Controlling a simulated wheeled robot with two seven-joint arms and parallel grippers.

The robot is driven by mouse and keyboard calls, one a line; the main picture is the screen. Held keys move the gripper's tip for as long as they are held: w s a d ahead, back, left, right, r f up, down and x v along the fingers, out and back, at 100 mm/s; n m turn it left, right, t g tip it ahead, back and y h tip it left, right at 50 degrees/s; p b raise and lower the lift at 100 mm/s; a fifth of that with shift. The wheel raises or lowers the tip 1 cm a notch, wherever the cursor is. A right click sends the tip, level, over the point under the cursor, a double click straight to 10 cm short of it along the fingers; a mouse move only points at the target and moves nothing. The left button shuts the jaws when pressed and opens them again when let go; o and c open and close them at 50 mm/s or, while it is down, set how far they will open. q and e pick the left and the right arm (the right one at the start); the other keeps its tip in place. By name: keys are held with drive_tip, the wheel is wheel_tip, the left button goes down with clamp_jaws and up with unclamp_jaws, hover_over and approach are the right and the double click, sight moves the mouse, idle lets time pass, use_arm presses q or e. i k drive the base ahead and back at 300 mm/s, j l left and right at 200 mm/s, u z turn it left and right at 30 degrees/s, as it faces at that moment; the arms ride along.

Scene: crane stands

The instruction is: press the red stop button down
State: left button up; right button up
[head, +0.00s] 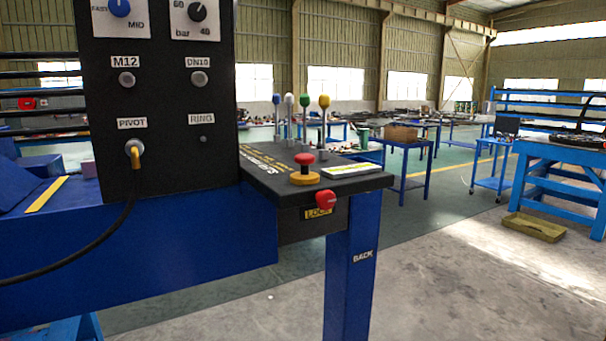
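The red stop button (304,159) is a mushroom-shaped cap on a yellow round base (304,178). It stands on the top of a black control console (262,178), near the front edge. The cap sits raised above its base. Nothing covers or touches it. Neither of my grippers shows in the head view.
A red knob (326,200) with a yellow LOCK label sticks out of the console's front. Several colour-tipped levers (304,101) stand behind the button. A black panel (165,100) with dials and a plugged cable (122,220) rises at left. Open floor (480,280) lies at right.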

sight(304, 160)
drive_tip(key=i+l+u, duration=0.45)
drive_tip(key=l, duration=0.15)
drive_tip(key=i+l+u, duration=0.35)
drive_tip(key=l+u, duration=0.15)
drive_tip(key=l, duration=0.25)
drive_tip(key=i+l+u, duration=0.2)
drive_tip(key=l+u, duration=0.25)
drive_tip(key=l, duration=0.35)
drive_tip(key=l+u, duration=0.45)
drive_tip(key=l, duration=0.4)
drive_tip(key=l+u, duration=0.5)
drive_tip(key=l, duration=0.4)
drive_tip(key=k, duration=0.05)
